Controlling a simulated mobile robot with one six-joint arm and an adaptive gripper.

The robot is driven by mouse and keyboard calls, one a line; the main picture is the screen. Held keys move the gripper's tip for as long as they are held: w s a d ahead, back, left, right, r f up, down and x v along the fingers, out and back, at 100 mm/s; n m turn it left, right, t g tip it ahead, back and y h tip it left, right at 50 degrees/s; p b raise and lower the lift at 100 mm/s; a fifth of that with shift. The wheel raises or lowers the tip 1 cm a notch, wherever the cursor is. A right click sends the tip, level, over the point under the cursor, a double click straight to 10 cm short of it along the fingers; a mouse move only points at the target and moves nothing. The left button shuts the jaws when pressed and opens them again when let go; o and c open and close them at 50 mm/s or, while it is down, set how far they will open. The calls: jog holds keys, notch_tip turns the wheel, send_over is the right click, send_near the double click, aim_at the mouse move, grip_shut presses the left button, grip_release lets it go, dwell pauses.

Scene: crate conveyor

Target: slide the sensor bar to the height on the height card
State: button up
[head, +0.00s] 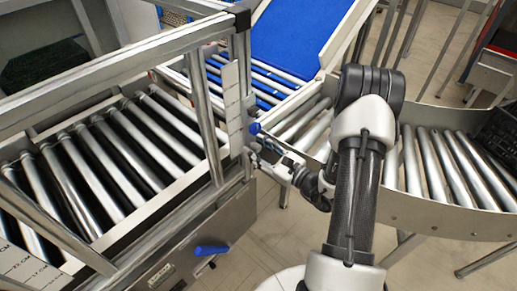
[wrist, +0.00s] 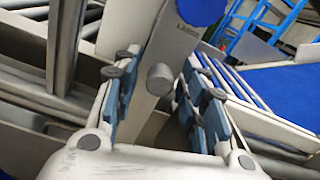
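My gripper (head: 262,150) is beside the metal post at the middle of the head view. In the wrist view my gripper (wrist: 160,65) is open, with blue-padded fingers on either side of a short grey cylindrical stub (wrist: 160,78). I see no finger clearly touching the stub. A blue round knob (head: 254,128) sits just above my gripper; a blue round part also shows in the wrist view (wrist: 201,9). A pale upright strip with small marks (head: 232,95) stands by the post. I cannot tell the sensor bar apart with certainty. A white printed card or strip (head: 25,266) is at lower left, its text unclear.
A framed roller conveyor (head: 115,150) fills the left. A blue belt (head: 295,35) slopes at the top, and a curved roller conveyor (head: 445,165) lies right. A blue handle (head: 210,250) sticks out of the frame's lower side. The floor below my gripper is mostly clear.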

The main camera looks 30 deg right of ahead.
jog(key=shift+s, duration=0.1)
jog(key=v, duration=1.2)
dwell(0.4)
jog(key=s+a+r+n+g+y, duration=0.1)
jog(key=a+r+n+g+y, duration=0.35)
jog(key=a, duration=0.25)
jog(key=a+r+n+g+y, duration=0.3)
jog(key=a+r+n, duration=0.1)
jog(key=a+n, duration=0.25)
jog(key=s+a+r+n+g+h, duration=0.2)
jog(key=s+a+n+g, duration=0.5)
jog(key=a+g, duration=0.15)
jog(key=s+r+n+h, duration=0.2)
jog(key=s+n+h, duration=0.5)
jog(key=d+r+n+t+h, duration=0.3)
jog(key=d+r+n+h, duration=0.1)
jog(key=r, duration=0.1)
jog(key=shift+r+n+t+h, duration=0.2)
jog(key=shift+n+t+h, duration=0.15)
jog(key=shift+n+t, duration=0.05)
